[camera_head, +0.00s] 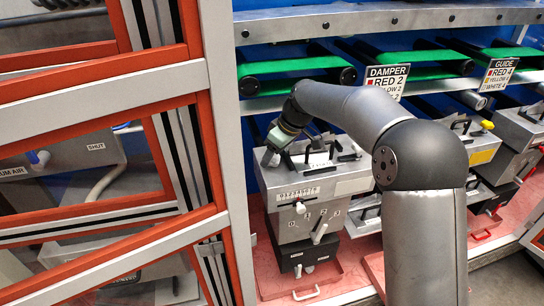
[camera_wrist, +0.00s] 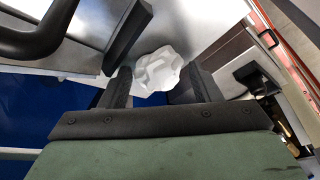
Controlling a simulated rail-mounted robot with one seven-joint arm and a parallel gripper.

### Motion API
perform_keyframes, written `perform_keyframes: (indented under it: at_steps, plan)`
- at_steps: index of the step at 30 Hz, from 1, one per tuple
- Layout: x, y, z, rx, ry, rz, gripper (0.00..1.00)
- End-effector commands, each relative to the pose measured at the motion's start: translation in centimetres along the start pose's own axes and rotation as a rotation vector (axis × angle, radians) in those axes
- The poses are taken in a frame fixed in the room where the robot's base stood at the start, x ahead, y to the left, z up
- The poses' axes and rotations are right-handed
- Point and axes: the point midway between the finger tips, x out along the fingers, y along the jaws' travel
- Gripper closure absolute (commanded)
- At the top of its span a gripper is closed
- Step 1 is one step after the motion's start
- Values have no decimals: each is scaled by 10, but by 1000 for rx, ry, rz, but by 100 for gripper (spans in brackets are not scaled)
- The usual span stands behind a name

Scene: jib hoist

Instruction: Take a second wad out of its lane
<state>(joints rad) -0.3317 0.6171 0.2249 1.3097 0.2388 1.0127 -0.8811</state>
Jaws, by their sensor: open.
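A white crumpled wad (camera_wrist: 155,64) shows in the wrist view, between and just beyond my two dark fingertips. My gripper (camera_wrist: 158,76) is open, with a finger on each side of the wad; I cannot tell whether either finger touches it. In the head view my gripper (camera_head: 270,157) is at the upper left of a grey machine (camera_head: 304,222) with numbered marks and a lever on its front. The wad is not visible in the head view. The wad's lane cannot be made out clearly.
Dark handles stand on the machine's top close to my gripper. An orange-and-white frame (camera_head: 215,125) rises just to the left. Green belts (camera_head: 290,66) run behind, with a DAMPER sign (camera_head: 386,80) and a GUIDE sign (camera_head: 499,76). More grey machines (camera_head: 470,150) stand to the right.

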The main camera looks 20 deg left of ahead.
Motion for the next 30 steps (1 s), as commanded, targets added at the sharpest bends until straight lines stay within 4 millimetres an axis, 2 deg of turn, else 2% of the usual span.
perform_keyframes:
  at_steps: [5, 9, 22, 27, 30]
  plan:
    - [1, 0, 0, 0, 0, 1, 43]
    - [0, 0, 0, 0, 0, 1, 70]
    - [-7, 0, -3, 0, 2, 2, 70]
    - [-27, -1, -12, -2, 2, 4, 70]
    - [-48, -6, -4, 1, 2, 5, 70]
